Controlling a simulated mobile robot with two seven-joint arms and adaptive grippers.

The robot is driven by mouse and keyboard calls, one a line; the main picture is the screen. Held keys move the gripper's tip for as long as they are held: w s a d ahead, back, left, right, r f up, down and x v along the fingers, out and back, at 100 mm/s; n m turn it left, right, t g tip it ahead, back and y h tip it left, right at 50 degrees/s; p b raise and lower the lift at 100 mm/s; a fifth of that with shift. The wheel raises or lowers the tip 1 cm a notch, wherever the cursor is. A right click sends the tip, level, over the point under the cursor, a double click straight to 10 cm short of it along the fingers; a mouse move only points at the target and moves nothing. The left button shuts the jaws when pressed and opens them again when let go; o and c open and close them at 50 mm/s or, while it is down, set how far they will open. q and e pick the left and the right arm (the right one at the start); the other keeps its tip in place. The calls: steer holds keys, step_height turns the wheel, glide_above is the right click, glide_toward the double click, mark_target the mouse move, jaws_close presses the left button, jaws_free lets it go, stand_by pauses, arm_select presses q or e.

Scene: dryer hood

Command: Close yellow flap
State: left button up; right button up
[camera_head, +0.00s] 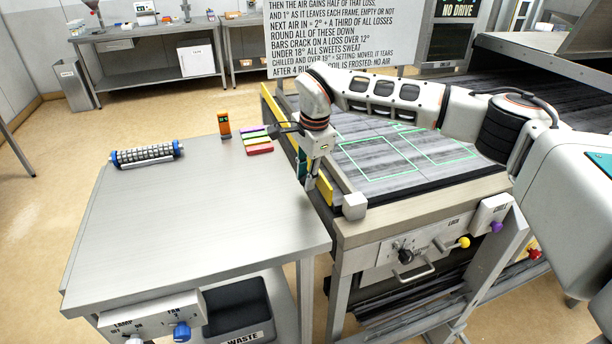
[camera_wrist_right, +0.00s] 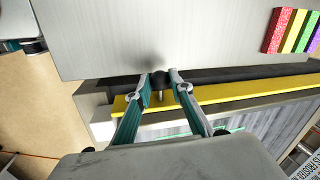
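The yellow flap (camera_head: 324,188) is a long narrow strip along the left edge of the dryer bed, beside the steel table. It also shows in the right wrist view (camera_wrist_right: 240,92), lying across the picture next to a dark gap. My right gripper (camera_head: 310,184) points down at the near part of this strip, and its arm hides part of the flap. In the right wrist view my right gripper (camera_wrist_right: 160,82) has its fingertips close on both sides of a small black knob (camera_wrist_right: 160,79) on a short post, apparently touching it. My left gripper is not in view.
The steel table (camera_head: 190,220) holds a roller (camera_head: 147,155), an orange device (camera_head: 224,124) and coloured bars (camera_head: 257,146). A grey block (camera_head: 354,206) sits at the bed's near corner. Below are a black dial (camera_head: 405,256), a yellow knob (camera_head: 463,242) and a purple knob (camera_head: 496,227).

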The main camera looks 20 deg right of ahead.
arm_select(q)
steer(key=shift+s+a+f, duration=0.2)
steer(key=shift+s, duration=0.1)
arm_select(e)
jaws_close()
